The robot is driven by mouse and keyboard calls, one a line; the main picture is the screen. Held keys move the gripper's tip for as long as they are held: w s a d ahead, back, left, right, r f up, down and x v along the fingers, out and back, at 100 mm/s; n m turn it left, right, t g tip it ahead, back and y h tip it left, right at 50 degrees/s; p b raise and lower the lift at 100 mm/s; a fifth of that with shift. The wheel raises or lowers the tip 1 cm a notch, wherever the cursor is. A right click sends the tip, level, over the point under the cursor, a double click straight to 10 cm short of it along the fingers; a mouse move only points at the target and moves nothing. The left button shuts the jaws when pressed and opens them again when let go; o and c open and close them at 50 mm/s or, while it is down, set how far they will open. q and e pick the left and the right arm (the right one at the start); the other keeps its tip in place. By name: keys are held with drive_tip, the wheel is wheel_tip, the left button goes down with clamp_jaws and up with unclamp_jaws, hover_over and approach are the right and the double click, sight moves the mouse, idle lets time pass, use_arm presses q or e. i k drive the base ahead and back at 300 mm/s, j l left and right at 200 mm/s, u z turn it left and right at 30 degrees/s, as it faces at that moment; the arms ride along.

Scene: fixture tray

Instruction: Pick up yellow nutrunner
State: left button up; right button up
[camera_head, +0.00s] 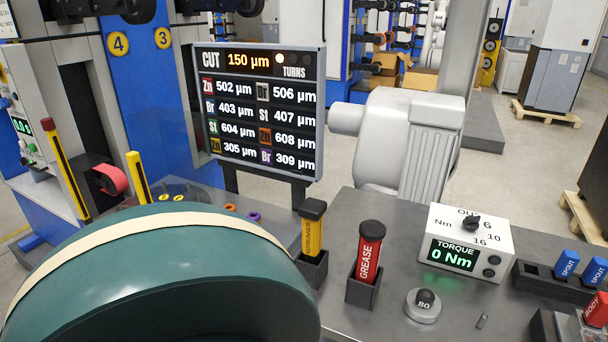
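The yellow nutrunner (309,236) stands upright in a small dark square holder (313,270) on the grey bench, near the middle of the head view. It has a black cap and dark lettering down its side. Its lower end is hidden inside the holder. Neither of my grippers shows in this view, and nothing is seen touching the nutrunner.
A red grease tube (370,250) stands in its own holder just right of the nutrunner. Further right are a round grey button (423,306), a torque box (466,243) reading 0 Nm and a rack of blue spouts (567,264). A display board (260,110) stands behind. The bench's lower left is hidden.

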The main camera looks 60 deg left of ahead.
sight(312, 212)
drive_tip(key=u, duration=1.9)
drive_tip(key=k+j, duration=0.1)
drive_tip(key=k, duration=0.45)
drive_tip(key=k+j, duration=0.15)
drive_tip(key=k, duration=0.45)
